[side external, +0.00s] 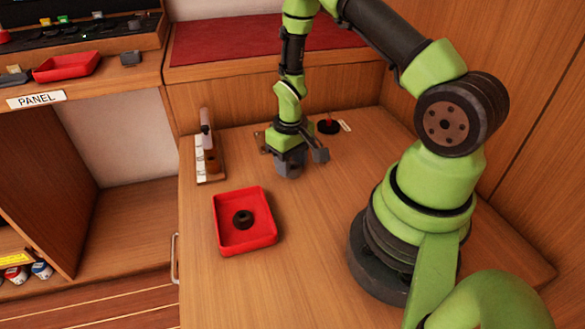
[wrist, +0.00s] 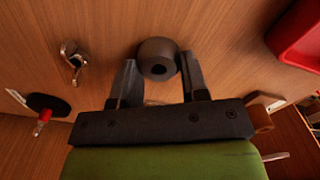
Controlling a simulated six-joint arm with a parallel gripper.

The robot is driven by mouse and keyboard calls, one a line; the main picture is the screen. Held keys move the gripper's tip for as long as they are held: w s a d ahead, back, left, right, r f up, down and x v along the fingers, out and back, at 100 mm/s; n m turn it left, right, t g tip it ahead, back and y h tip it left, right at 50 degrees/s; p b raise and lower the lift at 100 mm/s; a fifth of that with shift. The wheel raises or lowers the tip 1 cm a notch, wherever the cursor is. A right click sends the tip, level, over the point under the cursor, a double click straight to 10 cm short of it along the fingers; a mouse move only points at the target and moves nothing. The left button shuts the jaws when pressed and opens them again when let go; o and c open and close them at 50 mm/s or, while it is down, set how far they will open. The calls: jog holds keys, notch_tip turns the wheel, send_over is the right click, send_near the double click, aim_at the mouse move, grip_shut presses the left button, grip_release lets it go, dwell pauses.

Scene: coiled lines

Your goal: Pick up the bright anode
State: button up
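A grey cylinder with a hole in its end (wrist: 157,60), which fits the anode, lies on the wooden worktop. In the wrist view it sits between and just beyond the fingertips of my gripper (wrist: 158,70). The fingers are apart, one on each side of it, the right one very close; I cannot tell whether either touches. In the side view my gripper (side external: 303,160) is low over the worktop, and the cylinder is hard to tell from the fingers. A darker, black ring-like piece (side external: 243,219) lies in the red tray (side external: 220,243).
A metal shackle (wrist: 73,62) lies left of the cylinder in the wrist view. A red-handled switch on a black disc (side external: 328,125) is behind my gripper. A wooden rack (side external: 211,176) stands to the left. The worktop's front is clear.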

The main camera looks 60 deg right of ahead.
jog(key=shift+c, duration=0.4)
jog(key=shift+r, duration=0.1)
notch_tip(320, 180, up, 9)
jog(key=shift+m, duration=0.4)
jog(key=w+d, duration=0.2)
jog(key=w, duration=0.1)
jog(key=w+d, duration=0.5)
jog(key=w, duration=0.2)
jog(key=shift+d, duration=0.25)
jog(key=shift+w+d+f, duration=0.15)
jog(key=shift+f, duration=1.05)
jog(key=shift+w+d+f, duration=0.1)
jog(key=shift+f, duration=1.1)
jog(key=shift+f, duration=0.15)
jog(key=shift+f, duration=1.5)
